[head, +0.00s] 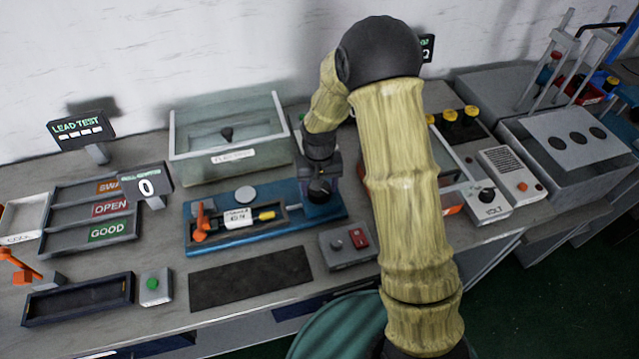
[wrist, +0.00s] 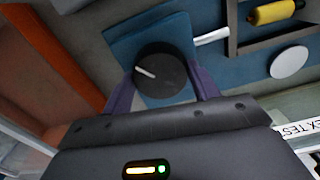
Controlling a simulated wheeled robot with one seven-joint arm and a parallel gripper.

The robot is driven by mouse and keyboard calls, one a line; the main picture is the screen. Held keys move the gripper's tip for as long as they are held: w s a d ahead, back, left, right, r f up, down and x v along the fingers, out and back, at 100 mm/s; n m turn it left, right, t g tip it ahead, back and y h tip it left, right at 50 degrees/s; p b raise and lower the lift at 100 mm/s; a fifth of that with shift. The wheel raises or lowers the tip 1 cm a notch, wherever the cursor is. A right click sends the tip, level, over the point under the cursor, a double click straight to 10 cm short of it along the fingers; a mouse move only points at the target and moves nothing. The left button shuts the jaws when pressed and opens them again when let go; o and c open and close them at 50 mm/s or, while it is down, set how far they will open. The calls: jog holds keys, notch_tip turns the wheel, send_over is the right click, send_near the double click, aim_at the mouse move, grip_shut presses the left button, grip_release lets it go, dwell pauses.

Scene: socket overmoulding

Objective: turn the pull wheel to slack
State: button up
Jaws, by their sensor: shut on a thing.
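The pull wheel (wrist: 161,76) is a round black knob with a white pointer line, seen from above in the wrist view on a blue block. My gripper (wrist: 163,90) has its two purple fingers on either side of the wheel and is shut on it. The pointer line slants toward the upper left in that view. In the head view my gripper (head: 320,188) is at the right end of the blue fixture (head: 290,236), and the wheel is mostly hidden by it. A white rod runs from the block toward a dark frame with a yellow part (wrist: 275,12).
On the fixture are an orange lever (head: 202,222) and a white disc (head: 246,193). A clear-walled tank (head: 230,150) stands behind. A grey box with a red switch (head: 357,238) and a dark mat (head: 250,278) lie in front. My arm hides part of the bench to the right.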

jog(key=n+p, duration=0.1)
jog(key=n, duration=0.3)
jog(key=shift+r+n, duration=0.15)
jog(key=shift+n, duration=0.15)
jog(key=n+p, duration=0.1)
jog(key=n, duration=0.2)
jog(key=shift+n, duration=0.4)
jog(key=n+p, duration=0.3)
jog(key=n, duration=0.4)
jog(key=n+p, duration=0.3)
jog(key=n, duration=0.3)
jog(key=shift+n, duration=0.3)
jog(key=n+p, duration=0.2)
jog(key=n, duration=0.1)
jog(key=shift+n+p, duration=0.85)
jog(key=shift+n, duration=0.85)
jog(key=o, duration=1)
jog(key=shift+c, duration=0.2)
